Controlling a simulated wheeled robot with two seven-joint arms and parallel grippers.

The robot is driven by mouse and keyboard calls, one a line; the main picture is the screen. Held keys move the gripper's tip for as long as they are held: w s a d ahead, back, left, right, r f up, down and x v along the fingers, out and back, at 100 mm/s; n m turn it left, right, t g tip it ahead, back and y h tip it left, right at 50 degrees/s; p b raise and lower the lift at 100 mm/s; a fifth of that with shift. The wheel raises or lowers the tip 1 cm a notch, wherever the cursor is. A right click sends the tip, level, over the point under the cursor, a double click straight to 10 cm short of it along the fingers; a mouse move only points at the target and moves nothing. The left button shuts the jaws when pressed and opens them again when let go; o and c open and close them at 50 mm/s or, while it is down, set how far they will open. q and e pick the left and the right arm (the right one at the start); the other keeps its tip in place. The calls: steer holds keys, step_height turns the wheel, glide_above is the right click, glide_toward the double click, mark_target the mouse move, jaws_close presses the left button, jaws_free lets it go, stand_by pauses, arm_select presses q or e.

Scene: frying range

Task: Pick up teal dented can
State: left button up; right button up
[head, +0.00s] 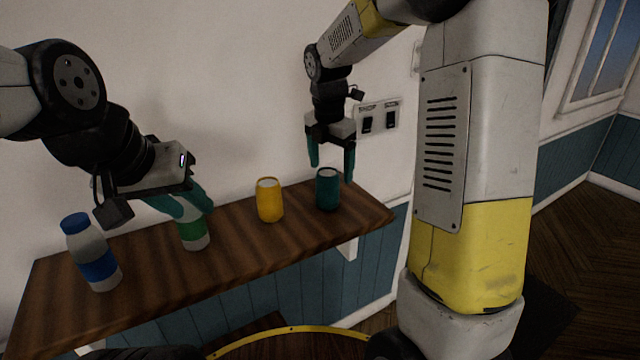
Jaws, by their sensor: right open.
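The teal can (327,192) stands upright near the right end of a brown wooden shelf (235,254). Its pale top shows, but I cannot make out a dent. My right gripper (332,168) points down just above the can, with its teal fingers open and apart on either side of the can's top. Nothing is held between them. My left gripper (184,206) is further left, and its teal fingers cover the upper part of a bottle with a green label (195,235). Whether they grip it is hidden.
A yellow can (270,200) stands just left of the teal can. A white bottle with a blue cap (91,252) stands at the shelf's left end. A white wall with a switch plate (378,121) is close behind. The shelf's right end is clear.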

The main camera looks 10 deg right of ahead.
mark_target(328, 189)
steer(key=shift+w+a+f+n, duration=0.15)
steer(key=shift+w+f+n, duration=0.25)
steer(key=shift+w+n, duration=0.1)
steer(key=shift+w+a+f+n, duration=0.15)
steer(key=shift+w+f+n, duration=0.2)
steer(key=shift+w+n, duration=0.15)
steer(key=f, duration=0.2)
steer(key=w+f, duration=0.1)
steer(key=f, duration=0.4)
steer(key=shift+w+d+f, duration=0.15)
steer(key=shift+d+f, duration=0.2)
steer(key=shift+c, duration=0.2)
steer(key=c, duration=1.4)
steer(key=shift+o, duration=0.2)
steer(key=shift+r, duration=0.1)
